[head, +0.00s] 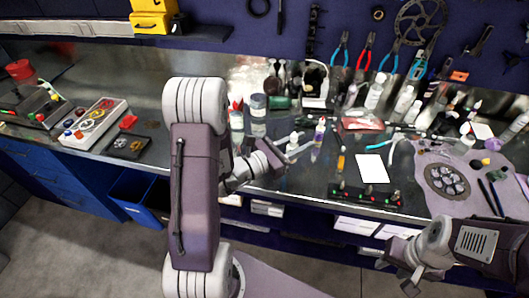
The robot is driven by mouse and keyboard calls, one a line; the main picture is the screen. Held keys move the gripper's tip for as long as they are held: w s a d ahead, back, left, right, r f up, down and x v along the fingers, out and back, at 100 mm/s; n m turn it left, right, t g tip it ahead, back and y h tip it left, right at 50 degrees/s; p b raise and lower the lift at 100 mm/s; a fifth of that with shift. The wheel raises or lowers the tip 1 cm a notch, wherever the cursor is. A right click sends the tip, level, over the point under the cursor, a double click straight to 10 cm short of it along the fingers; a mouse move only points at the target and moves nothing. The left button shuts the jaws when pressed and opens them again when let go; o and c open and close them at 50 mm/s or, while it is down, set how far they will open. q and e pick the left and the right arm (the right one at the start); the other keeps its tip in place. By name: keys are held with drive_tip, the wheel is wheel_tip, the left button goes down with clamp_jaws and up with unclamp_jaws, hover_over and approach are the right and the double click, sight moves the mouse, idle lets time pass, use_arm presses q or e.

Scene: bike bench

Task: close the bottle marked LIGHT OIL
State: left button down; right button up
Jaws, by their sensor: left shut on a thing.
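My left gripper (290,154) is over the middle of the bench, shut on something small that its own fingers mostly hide. A small white bottle (294,140) stands just behind its fingertips. A bottle with a purple top (319,133) stands just right of them. The labels are too small to read, so I cannot tell which bottle is marked LIGHT OIL. My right gripper (399,277) is low at the front right, in front of the bench. Its fingers look apart and empty, away from the bottles.
Several bottles and jars, one a grey-blue jar (258,115), crowd the back of the bench. A white sheet (371,168) lies right of centre. A mauve mat (440,190) with a round cassette (447,181) is at right. Pliers (365,52) hang on the wall.

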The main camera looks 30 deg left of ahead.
use_arm(q)
drive_tip(key=shift+a+r, duration=0.1)
drive_tip(key=shift+r, duration=0.1)
drive_tip(key=shift+s+r, duration=0.2)
drive_tip(key=shift+s, duration=0.25)
drive_tip(key=a+f, duration=0.2)
drive_tip(key=a, duration=0.1)
drive_tip(key=w+a+f, duration=0.1)
drive_tip(key=a+f, duration=0.1)
drive_tip(key=a, duration=0.2)
drive_tip(key=w+a+f, duration=0.1)
drive_tip(key=a+f, duration=0.2)
drive_tip(key=a, duration=0.1)
drive_tip(key=shift+a+f, duration=0.1)
drive_tip(key=shift+a, duration=0.15)
use_arm(e)
drive_tip(key=shift+s+r, duration=0.2)
drive_tip(key=shift+r, duration=0.05)
use_arm(q)
drive_tip(key=shift+f, duration=0.1)
wheel_tip(320, 180, down, 4)
drive_tip(key=shift+r, duration=0.1)
